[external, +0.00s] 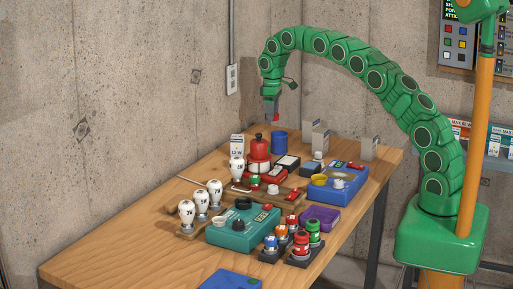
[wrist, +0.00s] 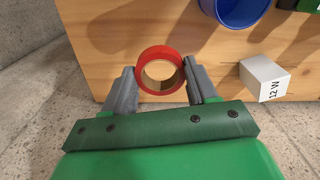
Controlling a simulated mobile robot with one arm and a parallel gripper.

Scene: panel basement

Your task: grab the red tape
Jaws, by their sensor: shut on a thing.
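The red tape (wrist: 160,51) is a red ring with a tan inner side and an open middle. My gripper (wrist: 159,72) has its two grey fingers on either side of the ring, shut on it, in the wrist view. In the external view my gripper (external: 271,107) hangs over the back of the table, pointing down and clear of the tabletop. Only a small red piece of the tape (external: 276,117) shows at its tips there; the rest is hidden.
The wooden table (external: 120,240) holds a blue cup (external: 279,143), a red bottle-shaped thing (external: 258,150), white bulbs (external: 215,191), a teal box (external: 240,232) and a blue tray (external: 338,193). A white box marked 12 W (wrist: 264,80) stands near the cup. The table's front left is clear.

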